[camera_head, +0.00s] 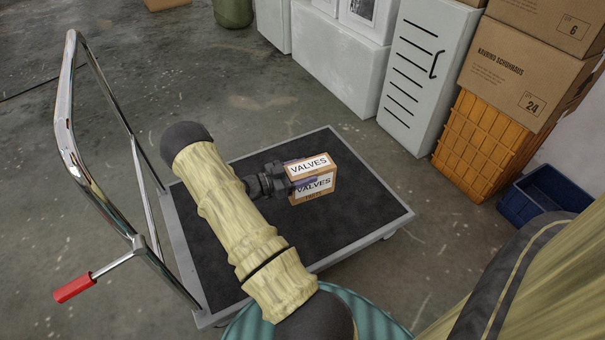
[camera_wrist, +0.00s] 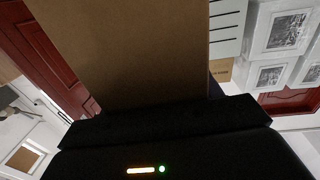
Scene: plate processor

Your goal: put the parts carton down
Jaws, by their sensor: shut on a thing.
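The parts carton (camera_head: 322,192) is a small brown box with white labels reading "VALVES". It is over the dark bed of a flat trolley (camera_head: 245,162) in the head view. My gripper (camera_head: 291,178) comes from the left and is shut on the carton. In the wrist view the carton (camera_wrist: 140,50) fills the upper middle as a plain brown face above the dark gripper body. The carton looks upright. I cannot tell whether its underside touches the trolley bed.
The trolley has a tall chrome handle (camera_head: 66,125) at the left and a red-gripped lever (camera_head: 75,288). An orange crate (camera_head: 480,145) under brown boxes (camera_head: 520,65), a blue bin (camera_head: 540,197) and white cabinets (camera_head: 425,70) stand beyond it. Bare trolley bed surrounds the carton.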

